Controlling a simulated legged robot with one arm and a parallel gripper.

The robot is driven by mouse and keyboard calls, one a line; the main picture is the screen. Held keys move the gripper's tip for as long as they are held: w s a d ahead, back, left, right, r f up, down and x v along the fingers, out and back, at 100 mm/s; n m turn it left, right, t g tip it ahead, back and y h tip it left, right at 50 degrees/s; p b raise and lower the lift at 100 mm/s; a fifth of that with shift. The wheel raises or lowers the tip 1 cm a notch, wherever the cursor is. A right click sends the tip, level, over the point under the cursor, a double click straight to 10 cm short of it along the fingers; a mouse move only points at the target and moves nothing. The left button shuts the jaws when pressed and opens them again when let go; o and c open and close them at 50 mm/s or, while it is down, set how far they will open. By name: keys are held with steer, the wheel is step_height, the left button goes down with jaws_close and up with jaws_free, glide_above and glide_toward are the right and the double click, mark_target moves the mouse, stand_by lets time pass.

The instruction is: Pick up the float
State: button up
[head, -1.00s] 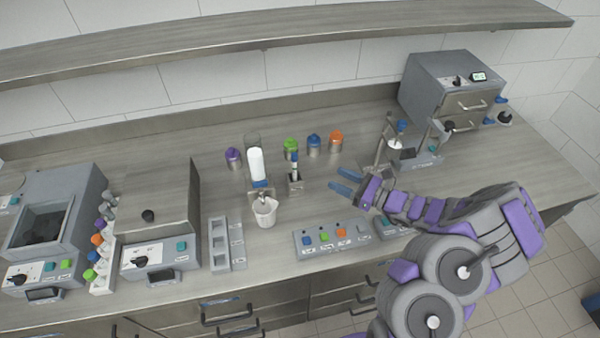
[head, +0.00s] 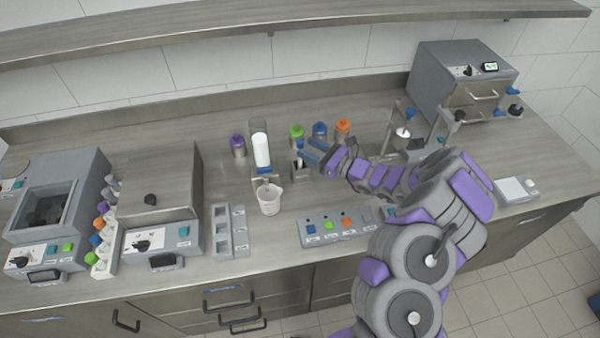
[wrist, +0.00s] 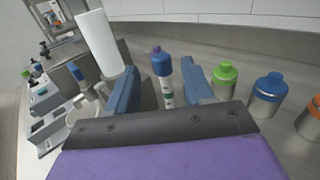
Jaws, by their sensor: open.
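What I take to be the float (wrist: 162,66) is a slim upright piece with a blue top and a pale stem with a green mark. It stands between the two blue fingers of my gripper (wrist: 162,88) in the wrist view. The fingers are open, one on each side, with gaps showing. The foot of the float is hidden behind my wrist. In the head view my gripper (head: 314,152) reaches in from the right at its small stand, covering part of it.
A white cylinder (head: 261,150) over a clear cup (head: 269,199) stands close on the left. Green (head: 297,133), blue (head: 320,131) and orange (head: 343,128) capped jars stand just behind. A button panel (head: 335,227) lies in front. The counter between is mostly clear.

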mark_target(302, 147)
steer(key=x, duration=0.3)
steer(key=shift+w+a+f+b, duration=0.15)
steer(key=shift+w+f+b, duration=0.05)
steer(key=shift+w+b, duration=0.15)
steer(key=shift+a+r, duration=0.1)
steer(key=shift+a, duration=0.3)
steer(key=shift+d, duration=0.1)
jaws_close()
